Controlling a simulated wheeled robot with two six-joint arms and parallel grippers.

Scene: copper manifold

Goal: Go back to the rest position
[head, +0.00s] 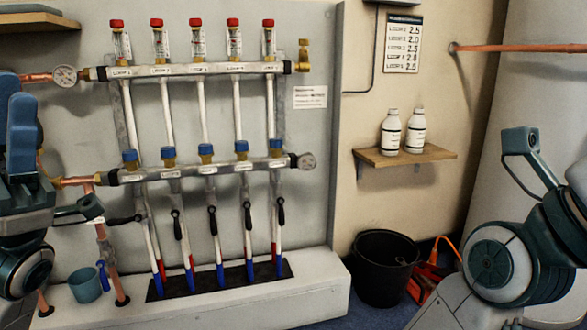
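My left gripper (84,211) is at the left edge of the head view, in front of the left end of the lower manifold bar. Only a small teal and grey part of it shows, its fingers cannot be made out, and I see nothing held in it. My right arm is at the right edge, in front of the grey wall; I cannot make out gripper fingers on it. The manifold has an upper bar (208,70) with red-capped flow meters and a lower bar (227,168) with blue caps. The leftmost black lever (125,220) lies sideways; the others (213,221) hang down.
A blue-grey cup (84,285) stands on the white ledge (300,300) below the manifold. A black bucket (382,270) and an orange-red tool (428,272) are on the floor. Two white bottles (391,132) stand on a wooden shelf (435,154). A copper pipe (520,48) runs at upper right.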

